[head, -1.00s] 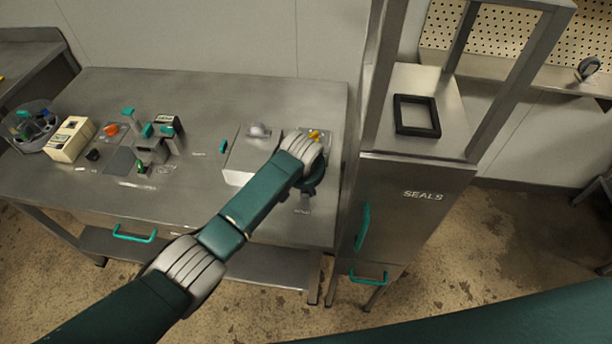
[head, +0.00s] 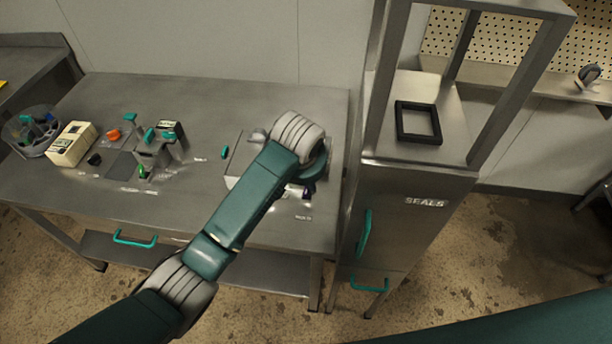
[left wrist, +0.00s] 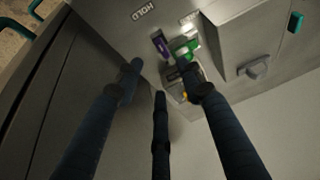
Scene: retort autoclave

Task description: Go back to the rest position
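My left gripper (left wrist: 161,80) has its dark fingers spread apart, with nothing held between them. It is above the right end of the steel table (head: 225,95). In the head view my left forearm and wrist hide most of it. Below it, a purple piece (left wrist: 161,44) and a green piece (left wrist: 186,48) lie by the HOLD label (left wrist: 144,13), with a small yellow part (left wrist: 184,97) close by. The purple piece also shows beside the wrist in the head view (head: 307,192). My right gripper is not in view.
A grey box with a knob (left wrist: 257,67) stands beside the pieces. The SEALS cabinet (head: 415,225), with a black square frame (head: 418,121) on it, rises just right of the table. A cream box (head: 71,143) and a round bin (head: 31,131) are at the table's left.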

